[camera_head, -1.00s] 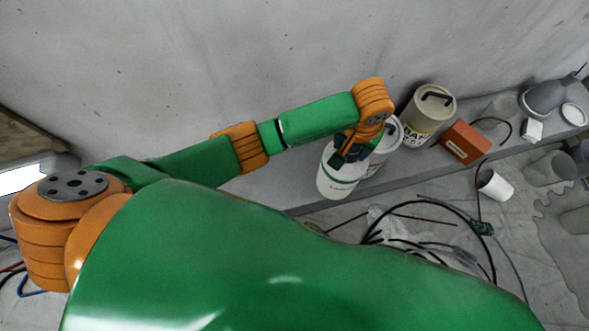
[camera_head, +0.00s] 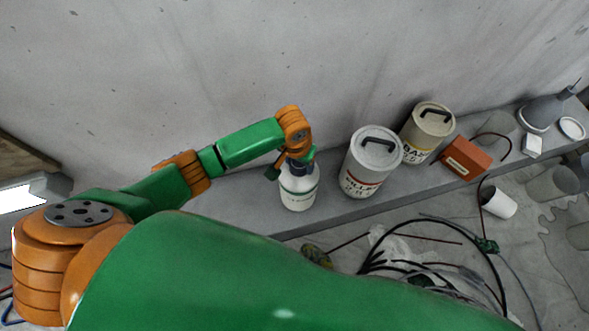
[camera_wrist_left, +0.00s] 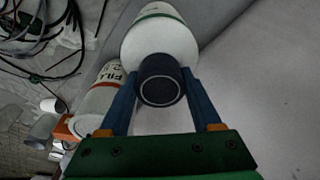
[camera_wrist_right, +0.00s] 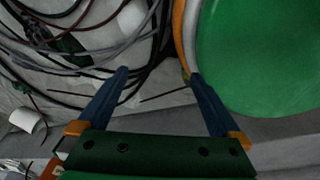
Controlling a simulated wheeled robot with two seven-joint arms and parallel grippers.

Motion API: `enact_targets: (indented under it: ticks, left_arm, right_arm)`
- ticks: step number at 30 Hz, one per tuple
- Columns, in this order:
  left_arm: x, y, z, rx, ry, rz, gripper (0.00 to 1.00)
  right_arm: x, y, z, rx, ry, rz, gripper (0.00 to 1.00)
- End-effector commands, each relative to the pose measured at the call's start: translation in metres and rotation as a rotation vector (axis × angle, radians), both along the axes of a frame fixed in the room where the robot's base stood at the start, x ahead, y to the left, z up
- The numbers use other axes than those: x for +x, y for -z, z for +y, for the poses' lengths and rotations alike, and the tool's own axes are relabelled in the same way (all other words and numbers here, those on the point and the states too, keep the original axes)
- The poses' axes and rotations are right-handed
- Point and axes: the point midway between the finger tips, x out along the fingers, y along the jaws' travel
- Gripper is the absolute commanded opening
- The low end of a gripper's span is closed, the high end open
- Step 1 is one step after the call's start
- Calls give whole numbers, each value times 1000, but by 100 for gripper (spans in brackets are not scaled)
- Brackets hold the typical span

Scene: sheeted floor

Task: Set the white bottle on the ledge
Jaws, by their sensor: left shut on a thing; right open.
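The white bottle (camera_head: 299,192) has a green band and a dark cap. My left gripper (camera_head: 297,163) is shut on it near the cap; the left wrist view shows the dark cap (camera_wrist_left: 161,82) between the fingers. The bottle looks upright over the grey ledge (camera_head: 250,207) along the wall. I cannot tell whether its base touches the ledge. My right gripper (camera_wrist_right: 158,75) is open and empty in the right wrist view, above cables. In the head view it is hidden.
A white can with a red band (camera_head: 369,165) and a beige can (camera_head: 427,133) stand right of the bottle. An orange box (camera_head: 466,158) lies further right. Cables (camera_head: 440,245) and a white cup (camera_head: 498,202) are on the floor. The ledge left of the bottle looks clear.

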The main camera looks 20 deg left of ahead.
Motion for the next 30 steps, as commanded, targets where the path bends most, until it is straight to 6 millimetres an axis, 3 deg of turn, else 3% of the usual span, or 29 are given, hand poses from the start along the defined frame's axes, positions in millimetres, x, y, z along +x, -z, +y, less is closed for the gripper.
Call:
enact_targets:
  ticks: [7,14,25,26,28,30]
  left_arm:
    - [2,15,11,-1,-1,-2,0]
    - [2,45,12,0,0,-1,0]
    - [2,47,12,-2,0,-3,0]
    - [2,48,12,-1,0,-1,70]
    - [2,48,12,0,1,-1,89]
    - [2,48,12,0,0,-1,95]
  right_arm:
    - [5,8,-3,-4,4,-10,100]
    - [10,22,-11,-17,13,-21,100]
    - [13,20,-19,-29,15,-29,100]
    - [13,20,-19,-29,15,-30,100]
    - [13,20,-18,-27,14,-30,100]
    - [13,20,-17,-24,13,-30,100]
